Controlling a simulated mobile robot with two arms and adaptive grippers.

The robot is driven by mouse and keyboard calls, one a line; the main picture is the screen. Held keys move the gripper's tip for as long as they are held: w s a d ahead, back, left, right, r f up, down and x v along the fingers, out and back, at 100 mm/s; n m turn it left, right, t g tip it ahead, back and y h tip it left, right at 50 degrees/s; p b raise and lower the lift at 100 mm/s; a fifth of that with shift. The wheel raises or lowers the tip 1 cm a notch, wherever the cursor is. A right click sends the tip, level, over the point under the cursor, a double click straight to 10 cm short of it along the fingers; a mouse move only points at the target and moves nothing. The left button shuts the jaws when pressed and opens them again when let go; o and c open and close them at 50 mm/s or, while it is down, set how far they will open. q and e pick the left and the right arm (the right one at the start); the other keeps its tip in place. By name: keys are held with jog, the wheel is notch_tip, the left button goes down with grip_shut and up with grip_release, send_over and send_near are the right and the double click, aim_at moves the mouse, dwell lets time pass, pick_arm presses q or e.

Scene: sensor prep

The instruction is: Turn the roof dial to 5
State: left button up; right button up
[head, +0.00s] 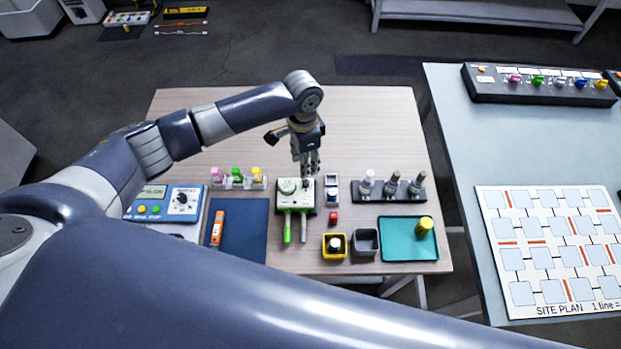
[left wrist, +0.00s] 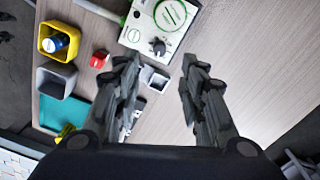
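A white box (head: 296,207) stands near the middle of the wooden table, with a green-ringed disc (head: 287,186) on top. The left wrist view shows the box (left wrist: 133,35), the ringed disc (left wrist: 171,14) and a small dark knob (left wrist: 157,46) on its top. I cannot read the knob's setting. My left gripper (head: 309,172) points down just over the box's far right corner, partly hiding it. In the left wrist view the fingers (left wrist: 162,95) are spread apart with nothing between them, and the knob lies beyond them. My right gripper is not in view.
A blue device (head: 152,211) with a round dial (head: 183,199) stands left. A yellow bin (head: 334,254), grey bin (head: 365,241), red block (head: 333,217) and teal tray (head: 399,247) are nearby. A dark rack (head: 388,193) stands right. The table's far part is clear.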

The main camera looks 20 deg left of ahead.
pick_arm(q)
send_over(306, 182)
notch_tip(306, 182, down, 5)
jog(key=shift+f+p, duration=0.1)
jog(key=shift+p, duration=0.35)
notch_tip(306, 182, down, 4)
jog(key=shift+r, duration=0.15)
jog(key=c, duration=0.8)
grip_shut()
jog(key=shift+f+m, duration=0.2)
jog(key=shift+m, duration=0.1)
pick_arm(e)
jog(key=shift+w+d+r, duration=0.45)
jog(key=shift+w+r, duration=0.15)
